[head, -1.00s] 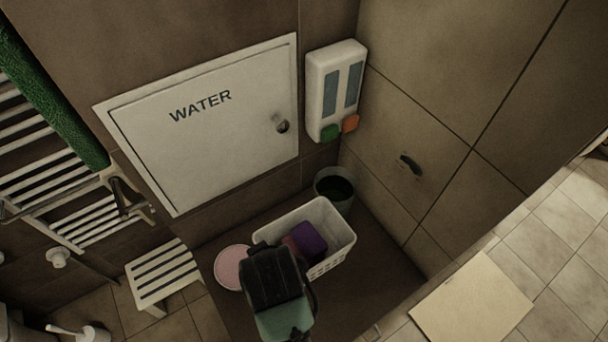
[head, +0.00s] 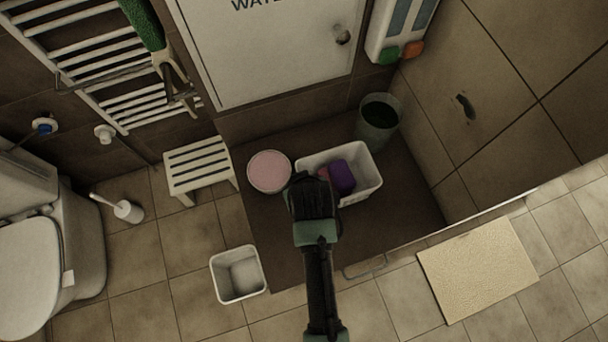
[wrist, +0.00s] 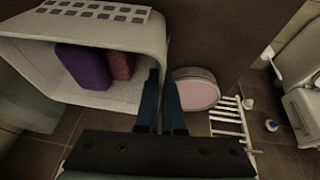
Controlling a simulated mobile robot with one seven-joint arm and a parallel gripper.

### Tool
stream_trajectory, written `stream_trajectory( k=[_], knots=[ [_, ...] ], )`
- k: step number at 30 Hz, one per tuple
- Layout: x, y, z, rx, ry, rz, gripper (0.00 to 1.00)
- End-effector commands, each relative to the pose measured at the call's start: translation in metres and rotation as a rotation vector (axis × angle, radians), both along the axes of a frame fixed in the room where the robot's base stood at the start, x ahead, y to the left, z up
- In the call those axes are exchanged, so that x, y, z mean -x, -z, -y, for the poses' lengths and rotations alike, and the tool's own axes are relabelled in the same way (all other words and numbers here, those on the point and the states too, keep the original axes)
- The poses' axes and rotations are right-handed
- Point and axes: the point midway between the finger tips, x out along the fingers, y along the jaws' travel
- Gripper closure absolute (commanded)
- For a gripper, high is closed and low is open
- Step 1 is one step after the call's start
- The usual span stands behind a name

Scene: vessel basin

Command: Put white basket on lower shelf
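The white basket (head: 367,172) stands on the dark brown platform (head: 285,235), with a purple item (head: 342,177) and a pink item inside. In the wrist view, the basket (wrist: 115,97) fills the upper left, its perforated side at the top. My gripper (wrist: 160,75) is at the basket's side wall. Its two dark fingers are close together, with the wall's edge seeming to pass between them. In the head view my gripper (head: 312,180) covers the basket's left end and hides the contact. No shelf can be clearly made out.
A round pink-topped tub (head: 269,172) is close left of the basket. A grey bin (head: 378,122) stands behind it, near the wall. A white slatted stool (head: 198,165), a small white bin (head: 238,274) and a beige mat (head: 478,268) are around. Floor tiles in front are mostly clear.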

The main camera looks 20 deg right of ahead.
Motion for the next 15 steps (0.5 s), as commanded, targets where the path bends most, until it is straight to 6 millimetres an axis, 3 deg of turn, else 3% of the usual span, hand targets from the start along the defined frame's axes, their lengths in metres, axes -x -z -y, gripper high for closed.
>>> stream_trajectory(
  k=[3, 9, 15],
  knots=[
    [-0.0003, 0.0031, 0.0001, 0.0, 0.0, 0.001, 1.0],
    [-0.0001, 0.0028, -0.0001, 0.0, 0.0, 0.0, 0.65],
    [0.0, 0.0027, -0.0001, 0.0, 0.0, 0.0, 0.65]
  ],
)
